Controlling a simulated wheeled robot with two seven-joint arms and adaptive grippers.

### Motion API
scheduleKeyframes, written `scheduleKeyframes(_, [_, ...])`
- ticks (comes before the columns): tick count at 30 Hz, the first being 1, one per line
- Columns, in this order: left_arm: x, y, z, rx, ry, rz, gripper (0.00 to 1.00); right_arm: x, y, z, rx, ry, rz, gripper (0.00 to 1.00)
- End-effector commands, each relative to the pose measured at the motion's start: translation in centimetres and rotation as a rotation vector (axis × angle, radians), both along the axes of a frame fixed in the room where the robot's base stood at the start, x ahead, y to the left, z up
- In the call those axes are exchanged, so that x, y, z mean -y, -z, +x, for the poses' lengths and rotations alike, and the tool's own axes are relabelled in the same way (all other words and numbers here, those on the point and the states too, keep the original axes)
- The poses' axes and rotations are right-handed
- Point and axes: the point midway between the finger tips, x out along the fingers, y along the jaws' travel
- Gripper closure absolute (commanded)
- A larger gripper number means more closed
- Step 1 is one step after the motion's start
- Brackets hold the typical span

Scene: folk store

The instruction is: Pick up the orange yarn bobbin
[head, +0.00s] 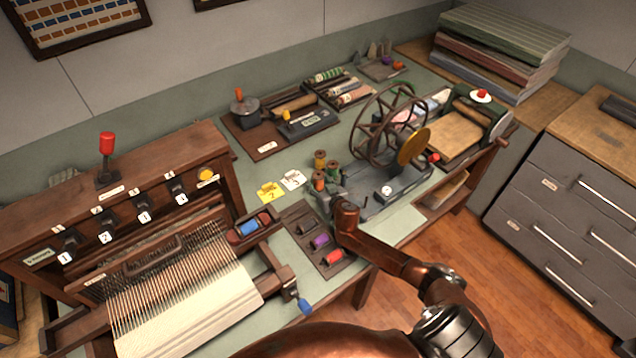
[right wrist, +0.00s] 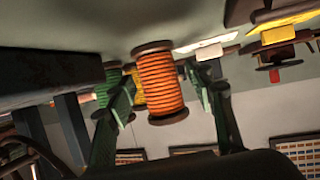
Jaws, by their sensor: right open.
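The orange yarn bobbin (head: 318,181) stands upright on the green table in the head view, with a green bobbin (head: 333,168) and a yellow bobbin (head: 320,158) close behind it. My right gripper (head: 328,193) is right beside it and partly hides it. In the right wrist view, which looks upside down, the orange yarn bobbin (right wrist: 160,84) is between the two open fingers of my right gripper (right wrist: 161,92). A gap shows on each side of the bobbin. The green and yellow bobbins are partly hidden behind it. My left gripper is not in view.
A winding machine with a spoked wheel (head: 386,124) stands just right of the bobbins. Two small cards (head: 270,192) lie to the left.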

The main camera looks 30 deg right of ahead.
Motion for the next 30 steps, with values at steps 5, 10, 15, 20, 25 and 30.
scheduleKeyframes(5, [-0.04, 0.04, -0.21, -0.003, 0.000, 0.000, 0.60, 0.02, 0.08, 0.15, 0.000, -0.001, -0.001, 0.51])
scheduleKeyframes(10, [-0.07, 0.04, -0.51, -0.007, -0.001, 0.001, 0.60, 0.02, 0.07, 0.14, 0.000, 0.000, 0.000, 0.58])
scheduleKeyframes(15, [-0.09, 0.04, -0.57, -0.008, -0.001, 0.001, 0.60, 0.02, 0.07, 0.13, 0.000, 0.000, 0.000, 0.70])
scheduleKeyframes(20, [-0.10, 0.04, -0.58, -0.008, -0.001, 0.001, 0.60, 0.01, 0.07, 0.13, 0.000, 0.000, 0.000, 0.81])
scheduleKeyframes(25, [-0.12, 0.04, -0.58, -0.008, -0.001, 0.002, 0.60, 0.01, 0.06, 0.13, 0.000, -0.001, 0.000, 0.93])
scheduleKeyframes(30, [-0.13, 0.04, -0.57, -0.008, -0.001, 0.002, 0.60, 0.00, 0.06, 0.14, 0.000, -0.001, 0.000, 0.95])
